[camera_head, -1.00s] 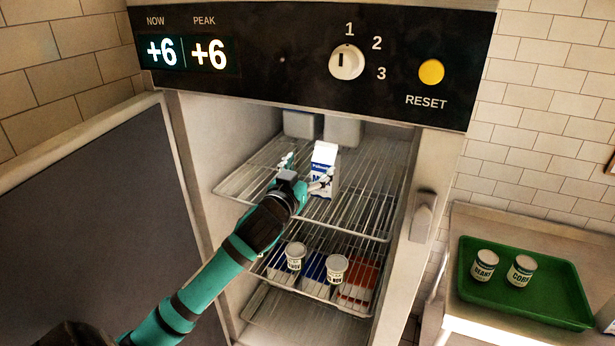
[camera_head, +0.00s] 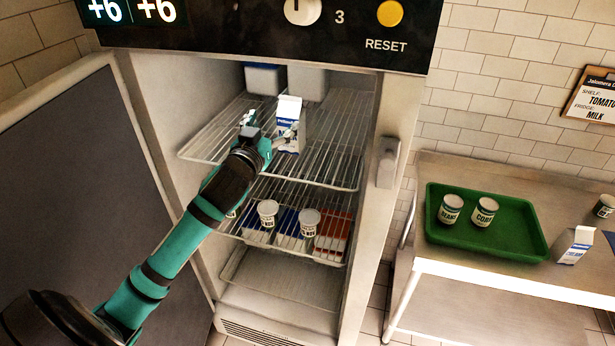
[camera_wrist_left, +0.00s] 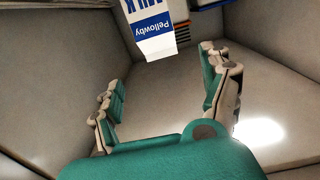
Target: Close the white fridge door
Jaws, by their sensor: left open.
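The white fridge stands open, and its door (camera_head: 75,170) is swung out to the left, showing a dark grey inner panel. A blue and white milk carton (camera_head: 289,126) stands upright on the upper wire shelf (camera_head: 330,170). It also shows in the left wrist view (camera_wrist_left: 152,28), beyond the fingers. My left gripper (camera_head: 270,133) is inside the fridge beside the carton's left side. Its fingers are spread and empty in the left wrist view (camera_wrist_left: 168,100). My right gripper is not in view.
Tubs (camera_head: 268,213) and cartons fill the lower shelf. A latch (camera_head: 388,160) sits on the fridge's right frame. At right, a steel table (camera_head: 470,280) holds a green tray (camera_head: 520,235) with two cans, and another carton (camera_head: 577,245). A sign (camera_head: 596,98) hangs on the tiled wall.

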